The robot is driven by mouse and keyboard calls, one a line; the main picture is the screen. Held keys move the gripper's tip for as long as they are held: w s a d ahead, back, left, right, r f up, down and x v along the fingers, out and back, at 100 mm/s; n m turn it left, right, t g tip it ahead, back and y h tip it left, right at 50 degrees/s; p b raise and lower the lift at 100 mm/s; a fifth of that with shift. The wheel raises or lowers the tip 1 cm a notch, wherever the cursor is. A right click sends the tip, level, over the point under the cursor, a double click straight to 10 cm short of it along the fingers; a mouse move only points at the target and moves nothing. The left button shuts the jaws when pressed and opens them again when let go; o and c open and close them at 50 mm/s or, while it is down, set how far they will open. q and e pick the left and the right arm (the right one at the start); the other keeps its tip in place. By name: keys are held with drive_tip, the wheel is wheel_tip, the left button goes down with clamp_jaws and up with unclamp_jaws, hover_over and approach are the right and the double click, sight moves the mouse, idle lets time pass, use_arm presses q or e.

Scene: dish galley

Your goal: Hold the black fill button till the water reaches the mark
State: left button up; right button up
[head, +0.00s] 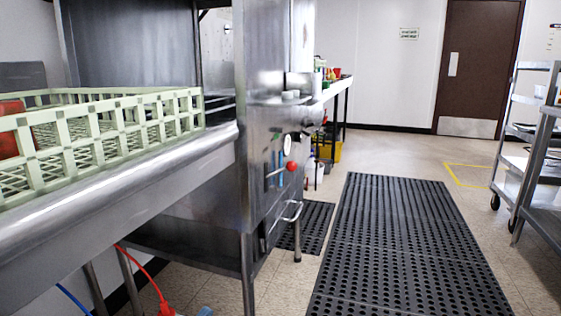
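The steel dish machine (266,50) stands left of centre, with its narrow front face turned toward the aisle. On that face are a small dark round part (307,124), a red ball knob (291,166) and a thin blue strip (280,160). At this distance and angle I cannot tell which part is the black fill button. The water level and its mark cannot be read. A bar handle (289,211) sits lower on the face. Neither of my grippers is in view.
A steel table (130,165) at left bears a pale green rack (110,112) with a red item (9,128). A black floor mat (400,250) covers the aisle. A wheeled cart (537,160) stands at right. A red hose (145,270) hangs below the table.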

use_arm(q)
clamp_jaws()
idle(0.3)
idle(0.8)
